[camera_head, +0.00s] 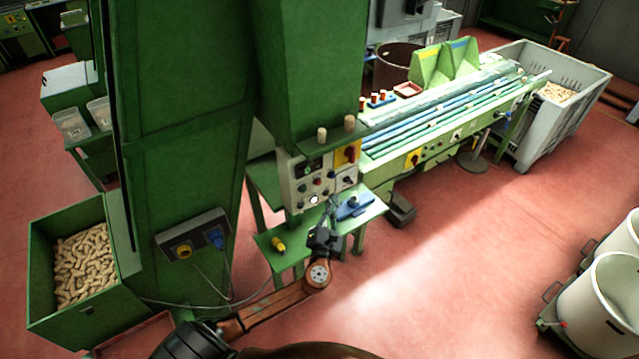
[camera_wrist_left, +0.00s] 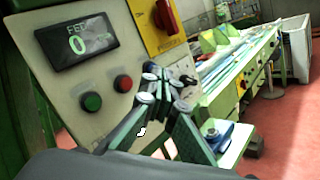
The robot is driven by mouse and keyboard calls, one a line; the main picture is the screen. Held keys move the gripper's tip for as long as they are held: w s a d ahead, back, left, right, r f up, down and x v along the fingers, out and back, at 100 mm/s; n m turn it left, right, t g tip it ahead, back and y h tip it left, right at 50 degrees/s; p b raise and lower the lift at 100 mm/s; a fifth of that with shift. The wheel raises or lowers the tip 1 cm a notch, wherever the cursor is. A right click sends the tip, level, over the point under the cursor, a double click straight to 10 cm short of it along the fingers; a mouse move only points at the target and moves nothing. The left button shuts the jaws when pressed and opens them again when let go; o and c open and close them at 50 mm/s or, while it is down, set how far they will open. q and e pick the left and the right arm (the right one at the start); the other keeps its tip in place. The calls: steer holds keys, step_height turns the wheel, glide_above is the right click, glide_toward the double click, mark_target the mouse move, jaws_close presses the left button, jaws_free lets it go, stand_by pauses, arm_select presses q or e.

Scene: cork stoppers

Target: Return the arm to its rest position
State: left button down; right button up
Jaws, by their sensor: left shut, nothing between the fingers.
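My left arm comes in from the bottom of the head view, and its left gripper (camera_head: 331,207) is beside the lower right of the control panel (camera_head: 300,172). The gripper is shut and empty. In the left wrist view the closed fingers (camera_wrist_left: 163,84) stand in front of the panel, to the right of its green button (camera_wrist_left: 91,101) and red button (camera_wrist_left: 123,83). The panel's display (camera_wrist_left: 77,42) shows a 0. I cannot tell whether the fingertips touch the panel. My right gripper is not in view.
A green shelf (camera_head: 267,240) below the panel holds a yellow item (camera_head: 278,244) and a blue device (camera_head: 354,207). A green bin (camera_head: 48,303) of corks stands at left. The long conveyor bench (camera_head: 440,140) runs to the right. Red floor (camera_head: 480,270) is open at right.

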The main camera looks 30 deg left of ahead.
arm_select(q)
steer(key=shift+f, duration=0.15)
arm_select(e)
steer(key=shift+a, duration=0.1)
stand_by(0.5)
